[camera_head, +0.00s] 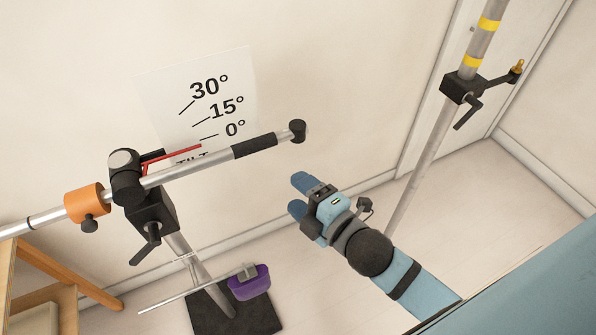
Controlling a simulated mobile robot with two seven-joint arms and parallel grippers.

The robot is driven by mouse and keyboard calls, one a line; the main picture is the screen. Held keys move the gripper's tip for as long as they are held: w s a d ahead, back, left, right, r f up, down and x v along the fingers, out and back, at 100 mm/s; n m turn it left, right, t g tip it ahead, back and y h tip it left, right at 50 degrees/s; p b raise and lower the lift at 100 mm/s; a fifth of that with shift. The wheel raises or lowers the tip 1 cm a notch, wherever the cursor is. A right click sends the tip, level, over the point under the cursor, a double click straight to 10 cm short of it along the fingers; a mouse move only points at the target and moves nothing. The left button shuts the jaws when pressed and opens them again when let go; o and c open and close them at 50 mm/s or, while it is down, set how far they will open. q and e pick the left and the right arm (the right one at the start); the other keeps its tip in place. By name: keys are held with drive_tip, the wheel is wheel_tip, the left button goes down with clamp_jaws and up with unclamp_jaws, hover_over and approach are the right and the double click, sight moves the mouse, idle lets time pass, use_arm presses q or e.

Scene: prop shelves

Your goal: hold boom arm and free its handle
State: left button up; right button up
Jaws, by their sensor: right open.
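The boom arm (205,168) is a silver tube held by a black pivot head on a stand, close to level with its right end slightly raised. It has a black grip sleeve (254,147) and a black end knob. A black lever handle (146,246) hangs at the clamp block (153,212) below the pivot. An orange collar (86,204) sits on the tube's left part. My right gripper (299,194) is open and empty, below and right of the grip sleeve, apart from the boom. My left gripper is out of view.
A tilt chart (200,90) with a red pointer (184,155) is behind the boom. A pole (428,150) with a black clamp (461,88) stands at right. A purple object (249,283) on a rod is near the stand's black base (258,318). A wooden frame (68,275) stands at left.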

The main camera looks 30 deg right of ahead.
sight(259, 150)
drive_tip(key=shift+w+a+r+n+t+p, duration=0.2)
drive_tip(key=shift+w+a+r+n, duration=0.35)
drive_tip(key=shift+w, duration=1.6)
drive_tip(key=shift+w+a+r+n+t+p, duration=0.2)
drive_tip(key=shift+w+a+r, duration=0.6)
drive_tip(key=shift+w, duration=1.3)
drive_tip(key=shift+w+a+r+n+p, duration=0.2)
drive_tip(key=shift+w+a+r+n, duration=0.4)
drive_tip(key=shift+w, duration=1.55)
drive_tip(key=shift+a, duration=0.15)
drive_tip(key=c, duration=1.1)
drive_tip(key=shift+o, duration=0.2)
